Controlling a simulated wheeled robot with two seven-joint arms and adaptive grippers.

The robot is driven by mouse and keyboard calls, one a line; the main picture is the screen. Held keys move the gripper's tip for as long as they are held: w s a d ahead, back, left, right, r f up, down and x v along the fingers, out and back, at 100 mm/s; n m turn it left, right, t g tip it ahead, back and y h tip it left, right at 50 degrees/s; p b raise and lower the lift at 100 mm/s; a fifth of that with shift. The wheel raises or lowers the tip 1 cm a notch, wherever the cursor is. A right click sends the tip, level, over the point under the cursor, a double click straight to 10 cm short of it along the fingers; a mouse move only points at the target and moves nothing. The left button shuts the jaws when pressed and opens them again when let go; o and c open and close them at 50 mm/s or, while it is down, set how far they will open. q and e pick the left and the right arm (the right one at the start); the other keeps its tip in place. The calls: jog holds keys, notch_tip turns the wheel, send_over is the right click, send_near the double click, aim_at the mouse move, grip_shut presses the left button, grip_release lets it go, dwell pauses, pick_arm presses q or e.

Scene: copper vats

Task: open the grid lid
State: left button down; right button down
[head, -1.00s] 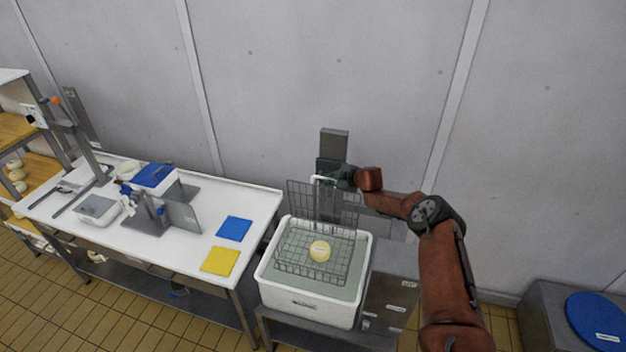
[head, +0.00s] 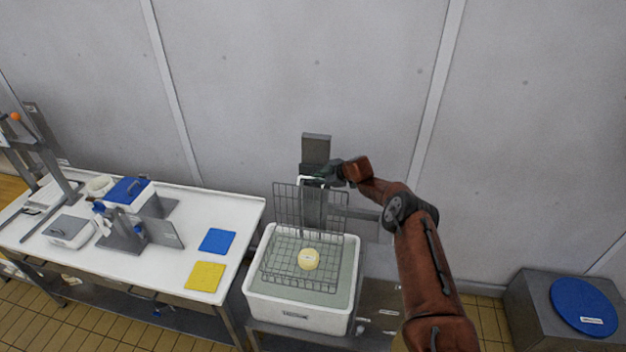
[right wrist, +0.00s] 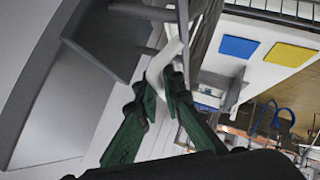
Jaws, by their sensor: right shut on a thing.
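The grid lid (head: 290,205) is a dark wire mesh panel. It stands upright at the back of a white tub (head: 298,310) of greyish liquid. A pale round cheese (head: 308,259) sits inside the tub within a wire grid (head: 283,270). My right gripper (head: 314,181) is at the top edge of the lid, against a grey post. In the right wrist view its green fingers (right wrist: 160,92) are shut on a white handle (right wrist: 164,62). My left gripper is not in view.
A white table (head: 150,262) on the left holds a blue mat (head: 217,241), a yellow mat (head: 205,277) and a blue-lidded box (head: 130,190). A grey post (head: 316,150) stands by the wall behind the tub. A blue round lid (head: 583,307) lies on a grey box at right.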

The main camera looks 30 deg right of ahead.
jog(key=c, duration=2)
grip_release()
jog(key=shift+w+a, duration=0.1)
jog(key=shift+c, duration=0.2)
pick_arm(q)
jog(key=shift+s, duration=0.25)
pick_arm(e)
jog(key=shift+s+d+r, duration=0.4)
jog(key=shift+s+d, duration=0.05)
jog(key=shift+s, duration=0.2)
jog(key=v, duration=1)
jog(key=shift+r, duration=0.15)
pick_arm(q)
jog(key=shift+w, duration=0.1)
pick_arm(e)
jog(key=shift+s+a, duration=0.15)
jog(key=shift+a, duration=0.1)
